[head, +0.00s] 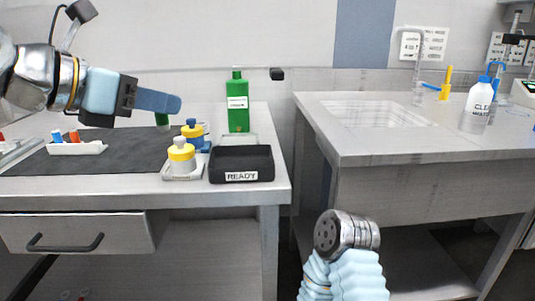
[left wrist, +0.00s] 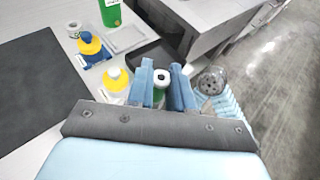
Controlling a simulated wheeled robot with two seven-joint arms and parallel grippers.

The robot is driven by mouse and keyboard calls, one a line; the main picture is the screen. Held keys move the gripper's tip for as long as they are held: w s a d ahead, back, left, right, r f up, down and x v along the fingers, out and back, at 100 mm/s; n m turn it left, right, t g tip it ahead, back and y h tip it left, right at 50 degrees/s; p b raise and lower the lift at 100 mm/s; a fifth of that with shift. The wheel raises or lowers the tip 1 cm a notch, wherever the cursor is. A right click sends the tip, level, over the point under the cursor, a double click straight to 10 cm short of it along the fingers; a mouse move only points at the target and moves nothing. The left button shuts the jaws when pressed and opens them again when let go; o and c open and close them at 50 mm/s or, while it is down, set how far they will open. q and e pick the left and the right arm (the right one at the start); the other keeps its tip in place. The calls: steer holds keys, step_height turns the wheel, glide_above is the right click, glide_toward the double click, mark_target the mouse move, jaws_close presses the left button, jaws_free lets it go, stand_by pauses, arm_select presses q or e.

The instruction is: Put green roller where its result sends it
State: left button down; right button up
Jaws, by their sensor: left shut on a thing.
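My left gripper (head: 168,103) is shut on the green roller (head: 162,120), whose lower part hangs below the fingers over the left bench. In the left wrist view the roller's pale round end (left wrist: 161,77) shows between the two blue fingers. A black tray labelled READY (head: 240,177) stands near the right front of the bench, to the right of the gripper and lower. The same tray is partly hidden behind the fingers in the left wrist view. My right gripper is not in view; only part of my right arm shows.
A white rack (head: 76,149) with blue and orange pieces lies on the dark mat (head: 120,160). A sink bench (head: 375,145) is at right.

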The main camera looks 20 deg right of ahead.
arm_select(q)
steer(key=x, duration=0.4)
steer(key=s+f+b+x, duration=0.1)
steer(key=x, duration=0.4)
steer(key=s+f+x, duration=0.1)
steer(key=x, duration=0.4)
steer(key=shift+s+d+f, duration=0.2)
steer(key=shift+s, duration=0.05)
steer(key=shift+d+f+b, duration=0.25)
steer(key=shift+f+b, duration=0.05)
steer(key=f, duration=0.1)
steer(key=f+b, duration=0.1)
steer(key=d+f, duration=0.1)
steer(key=f, duration=0.1)
steer(key=shift+w, duration=0.3)
steer(key=shift+f, duration=0.25)
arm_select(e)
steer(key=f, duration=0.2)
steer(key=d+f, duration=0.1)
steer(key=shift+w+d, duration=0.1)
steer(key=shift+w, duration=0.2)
arm_select(q)
steer(key=shift+f, duration=0.1)
steer(key=c, duration=0.9)
jaws_free()
steer(key=shift+c, duration=0.2)
